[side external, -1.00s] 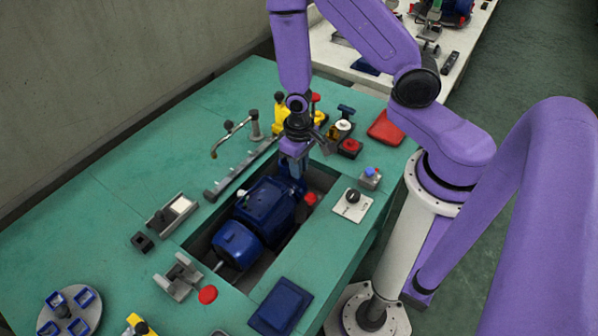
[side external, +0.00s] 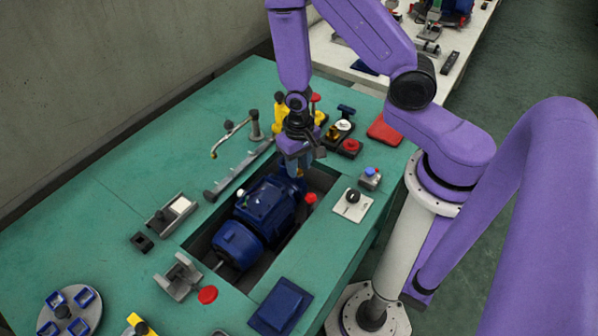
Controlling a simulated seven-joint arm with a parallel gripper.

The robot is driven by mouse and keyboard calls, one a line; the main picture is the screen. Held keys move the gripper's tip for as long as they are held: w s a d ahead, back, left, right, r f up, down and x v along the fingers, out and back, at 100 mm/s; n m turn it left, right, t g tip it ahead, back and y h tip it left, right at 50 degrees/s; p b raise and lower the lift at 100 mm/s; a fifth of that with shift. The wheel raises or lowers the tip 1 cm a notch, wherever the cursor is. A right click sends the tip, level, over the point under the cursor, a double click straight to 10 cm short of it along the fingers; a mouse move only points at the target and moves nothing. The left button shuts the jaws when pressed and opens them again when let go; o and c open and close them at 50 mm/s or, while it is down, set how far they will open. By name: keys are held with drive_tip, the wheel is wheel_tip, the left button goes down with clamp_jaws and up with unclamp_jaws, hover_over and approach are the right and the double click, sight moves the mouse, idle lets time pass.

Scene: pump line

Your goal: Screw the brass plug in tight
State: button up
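My gripper (side external: 298,170) points down over the back end of the blue pump (side external: 265,208), which lies in a rectangular recess in the green bench. The fingertips are small and partly hidden by the gripper body, so I cannot tell whether they are open or shut. I cannot clearly make out the brass plug. The spot on the pump under the gripper is mostly hidden. A red part (side external: 311,198) shows at the pump's right end.
A curved spout (side external: 230,138) and a grey rail stand left of my gripper. Yellow (side external: 280,108) and black fixtures and a red pad (side external: 386,130) are behind it. A knob plate (side external: 352,204) lies right of the recess. The bench's left middle is clear.

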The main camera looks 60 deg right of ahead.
drive_tip(key=shift+r, duration=2)
drive_tip(key=n, duration=0.2)
drive_tip(key=r, duration=0.1)
drive_tip(key=shift+w+d+n, duration=0.15)
drive_tip(key=shift+w+n, duration=0.1)
drive_tip(key=shift+n, duration=0.15)
drive_tip(key=n, duration=0.1)
drive_tip(key=r+n, duration=0.1)
drive_tip(key=n, duration=0.2)
drive_tip(key=shift+s+r, duration=0.2)
drive_tip(key=shift+s, duration=0.05)
drive_tip(key=shift+f, duration=3.45)
clamp_jaws()
